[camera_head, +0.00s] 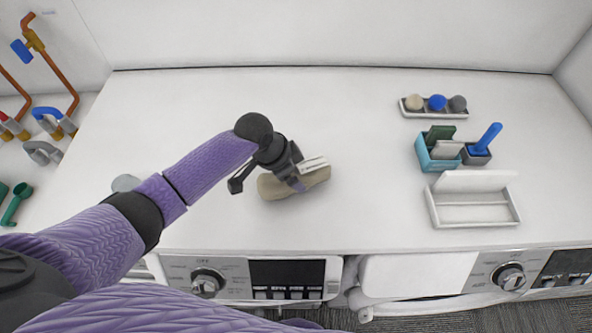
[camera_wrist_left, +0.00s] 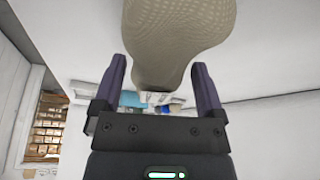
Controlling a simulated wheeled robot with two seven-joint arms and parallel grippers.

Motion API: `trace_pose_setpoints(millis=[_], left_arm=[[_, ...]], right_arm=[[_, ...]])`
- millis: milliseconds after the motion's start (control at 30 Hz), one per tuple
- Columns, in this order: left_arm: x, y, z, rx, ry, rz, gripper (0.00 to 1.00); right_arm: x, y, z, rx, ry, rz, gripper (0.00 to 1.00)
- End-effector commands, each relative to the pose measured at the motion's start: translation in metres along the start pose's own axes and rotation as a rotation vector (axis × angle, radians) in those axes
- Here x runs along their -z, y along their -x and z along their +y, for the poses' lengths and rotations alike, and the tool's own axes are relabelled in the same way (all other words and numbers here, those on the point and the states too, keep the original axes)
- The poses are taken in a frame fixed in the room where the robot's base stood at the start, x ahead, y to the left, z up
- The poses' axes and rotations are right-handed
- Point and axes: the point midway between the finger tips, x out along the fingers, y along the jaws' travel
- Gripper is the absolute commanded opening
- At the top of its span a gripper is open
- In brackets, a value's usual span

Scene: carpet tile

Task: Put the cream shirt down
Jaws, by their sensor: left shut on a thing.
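The cream shirt (camera_head: 312,179) is a small beige bundle at the middle of the white worktop in the head view. My left gripper (camera_head: 293,183) is over it and shut on it. In the left wrist view the shirt (camera_wrist_left: 180,35) fills the top middle, between and beyond the two fingers of my left gripper (camera_wrist_left: 163,85). I cannot tell whether the shirt's underside touches the worktop. My right gripper is not in view.
At the right stand a tray of three balls (camera_head: 437,103), a teal holder (camera_head: 432,157) and an open white box (camera_head: 474,209). Two machines with dials (camera_head: 206,282) are below the front edge. Pipes (camera_head: 45,60) are at the left.

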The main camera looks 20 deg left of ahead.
Motion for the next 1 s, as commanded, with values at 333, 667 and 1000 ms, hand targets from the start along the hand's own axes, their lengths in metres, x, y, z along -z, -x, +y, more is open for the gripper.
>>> trace_pose_setpoints(millis=[333,667,1000], left_arm=[[-0.002,-0.006,0.000,0.001,0.000,0.002,0.13],[-0.003,-0.007,0.000,0.000,0.001,0.001,1.00],[0.000,0.052,-0.001,0.003,-0.001,0.003,1.00]], right_arm=[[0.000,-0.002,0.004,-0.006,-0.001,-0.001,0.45],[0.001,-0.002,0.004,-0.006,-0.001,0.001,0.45],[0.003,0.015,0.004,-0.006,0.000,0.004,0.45]])
